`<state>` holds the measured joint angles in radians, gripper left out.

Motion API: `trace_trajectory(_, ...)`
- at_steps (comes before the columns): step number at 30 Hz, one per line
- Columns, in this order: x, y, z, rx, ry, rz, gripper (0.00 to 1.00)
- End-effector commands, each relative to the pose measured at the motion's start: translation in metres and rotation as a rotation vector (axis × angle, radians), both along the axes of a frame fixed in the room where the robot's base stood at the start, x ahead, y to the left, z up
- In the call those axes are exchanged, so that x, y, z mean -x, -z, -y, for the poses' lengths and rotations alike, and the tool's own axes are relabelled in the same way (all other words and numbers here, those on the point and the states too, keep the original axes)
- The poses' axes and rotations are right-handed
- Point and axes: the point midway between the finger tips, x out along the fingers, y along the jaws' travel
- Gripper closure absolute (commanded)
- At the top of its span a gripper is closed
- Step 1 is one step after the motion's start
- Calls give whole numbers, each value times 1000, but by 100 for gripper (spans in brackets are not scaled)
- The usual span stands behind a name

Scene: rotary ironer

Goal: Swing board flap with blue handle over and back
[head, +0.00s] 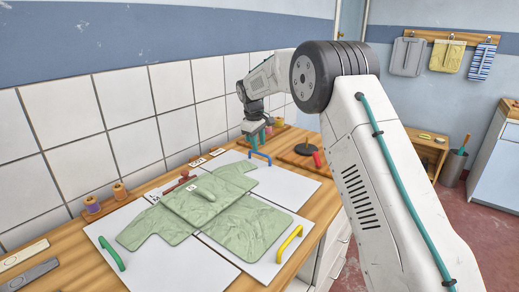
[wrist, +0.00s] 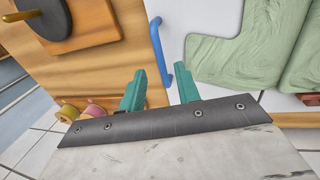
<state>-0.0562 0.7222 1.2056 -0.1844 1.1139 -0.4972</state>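The board is made of white panels (head: 283,185) and lies on the wooden counter. The blue handle (head: 261,157) stands at the back edge of its far flap; it also shows in the wrist view (wrist: 158,48). A green shirt (head: 245,228) lies spread over the panels, partly layered at its middle. My gripper (head: 261,137) is just above and behind the blue handle. In the wrist view, its teal fingers (wrist: 160,88) are apart and the handle's near end appears between them. I cannot tell how deep the handle sits between the fingers.
A green handle (head: 111,254) and a yellow handle (head: 289,244) stand on other panels. Thread spools (head: 119,191) stand by the tiled wall. A dark round stand (head: 305,149) and a red object (head: 317,160) are to the right of my gripper.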

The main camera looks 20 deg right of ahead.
Motion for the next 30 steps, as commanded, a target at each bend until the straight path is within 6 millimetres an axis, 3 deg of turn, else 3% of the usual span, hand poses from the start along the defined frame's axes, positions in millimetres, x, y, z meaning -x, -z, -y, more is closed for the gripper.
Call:
trace_trajectory(6, -3, 26, 4, 0, 0, -1, 68)
trace_trajectory(16, -3, 31, 4, -1, 0, 1, 68)
trace_trajectory(17, -3, 31, 4, -1, 0, 1, 70)
trace_trajectory(20, -3, 31, 4, -1, 0, 1, 98)
trace_trajectory(30, -2, 27, 4, 13, 1, 11, 100)
